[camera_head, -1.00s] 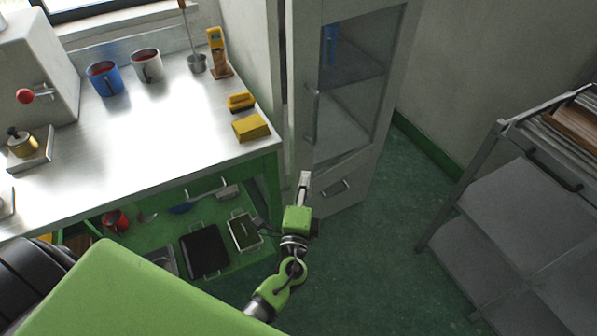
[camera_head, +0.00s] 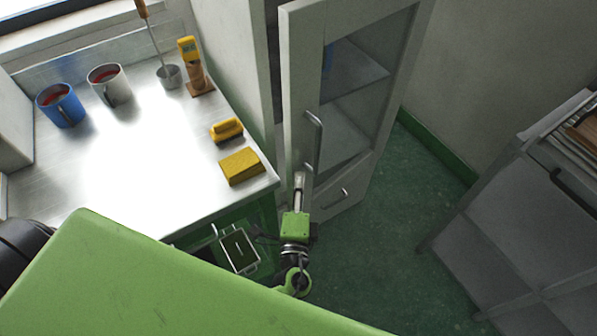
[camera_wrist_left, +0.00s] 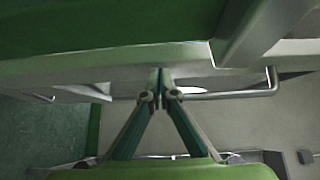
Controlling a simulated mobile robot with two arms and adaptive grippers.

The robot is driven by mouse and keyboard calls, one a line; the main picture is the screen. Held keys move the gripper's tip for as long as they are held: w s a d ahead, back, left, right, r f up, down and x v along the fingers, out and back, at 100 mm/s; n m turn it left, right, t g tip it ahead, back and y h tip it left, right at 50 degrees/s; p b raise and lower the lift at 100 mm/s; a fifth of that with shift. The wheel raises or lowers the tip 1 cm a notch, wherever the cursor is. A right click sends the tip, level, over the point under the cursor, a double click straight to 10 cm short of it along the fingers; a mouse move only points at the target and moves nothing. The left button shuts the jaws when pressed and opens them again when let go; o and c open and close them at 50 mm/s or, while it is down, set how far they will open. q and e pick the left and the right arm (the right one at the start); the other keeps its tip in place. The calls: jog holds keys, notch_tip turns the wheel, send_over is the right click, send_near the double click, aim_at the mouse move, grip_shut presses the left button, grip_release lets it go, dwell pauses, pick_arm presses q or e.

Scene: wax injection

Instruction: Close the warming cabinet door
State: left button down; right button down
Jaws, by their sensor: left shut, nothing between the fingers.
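The warming cabinet door (camera_head: 298,85) is a tall pale grey frame with a glass pane, in the middle of the head view. A dark gap shows along its left edge; how far it stands open is hard to tell. Its upright bar handle (camera_head: 316,140) is on the left side of the frame. My left gripper (camera_head: 299,178) is shut and empty, close to the lower part of the door, just below the handle. In the left wrist view the closed fingertips (camera_wrist_left: 160,75) are beside a long bar handle (camera_wrist_left: 235,94); contact cannot be told. My right gripper is not in view.
A steel worktop (camera_head: 190,130) on the left holds mugs, a yellow block (camera_head: 241,166) and a yellow-handled tool. A grey rack (camera_head: 500,200) stands right. Green floor (camera_head: 385,240) is clear between rack and cabinet.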

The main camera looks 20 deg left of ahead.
aim_at(287, 168)
pick_arm(q)
jog(key=shift+w, duration=0.15)
jog(key=a, duration=0.1)
jog(key=w+a, duration=0.1)
jog(key=a, duration=0.1)
jog(key=w+a, duration=0.1)
jog(key=shift+a+b, duration=0.25)
jog(key=shift+b, duration=0.1)
jog(key=v, duration=1.2)
